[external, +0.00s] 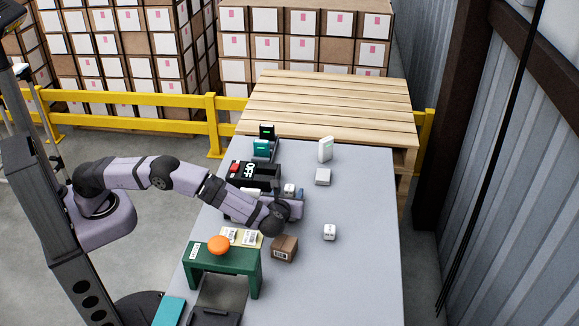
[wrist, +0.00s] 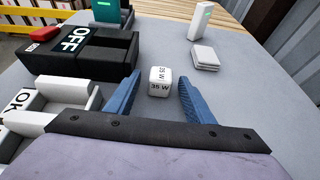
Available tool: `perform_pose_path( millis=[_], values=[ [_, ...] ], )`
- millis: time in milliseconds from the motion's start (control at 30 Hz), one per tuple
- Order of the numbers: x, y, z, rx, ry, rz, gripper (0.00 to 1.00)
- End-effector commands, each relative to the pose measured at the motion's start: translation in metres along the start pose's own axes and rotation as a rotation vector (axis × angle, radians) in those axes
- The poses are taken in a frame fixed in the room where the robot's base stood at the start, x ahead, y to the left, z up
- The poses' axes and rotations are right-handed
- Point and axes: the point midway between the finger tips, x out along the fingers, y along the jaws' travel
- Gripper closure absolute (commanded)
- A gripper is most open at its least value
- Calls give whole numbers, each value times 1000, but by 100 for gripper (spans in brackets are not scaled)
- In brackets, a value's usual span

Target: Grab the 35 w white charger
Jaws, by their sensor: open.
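The white charger (wrist: 160,82) is a small cube with "35 W" printed in black on its front face. It stands on the grey table just ahead of my gripper (wrist: 158,92), between the lines of the two blue fingers, with a gap on each side. My gripper is open and empty. In the external view a small white cube (external: 289,189) stands by the gripper end of my arm, partly crowded by it. A second white cube (external: 329,232) with dark marks stands apart to the right; its print is too small to read.
A black box marked "OFF" (wrist: 85,52) and a white holder marked "OK" (wrist: 45,100) stand close on the left. A white flat block (wrist: 205,58) and an upright white device (wrist: 200,20) stand behind right. A brown carton (external: 284,248) and green stand (external: 222,264) are nearer.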

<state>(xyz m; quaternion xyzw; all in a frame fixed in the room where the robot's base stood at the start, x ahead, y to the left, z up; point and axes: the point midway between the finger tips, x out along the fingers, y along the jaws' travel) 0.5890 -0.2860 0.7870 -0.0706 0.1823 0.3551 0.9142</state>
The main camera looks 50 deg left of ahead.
Motion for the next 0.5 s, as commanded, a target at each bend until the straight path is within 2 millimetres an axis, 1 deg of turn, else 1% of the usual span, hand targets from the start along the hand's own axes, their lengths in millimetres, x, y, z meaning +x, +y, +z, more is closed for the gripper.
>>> perform_pose_path(
  millis=[200, 233, 267, 300, 367, 400, 433, 500],
  values=[
    [1, 0, 0, 0, 0, -1, 52],
    [1, 0, 0, 0, 0, -1, 54],
    [1, 0, 0, 0, 0, -1, 61],
    [1, 0, 0, 0, 0, -1, 71],
    [1, 0, 0, 0, 0, -1, 85],
    [1, 0, 0, 0, 0, -1, 95],
    [1, 0, 0, 0, 0, -1, 97],
    [1, 0, 0, 0, -1, -1, 97]
  ],
)
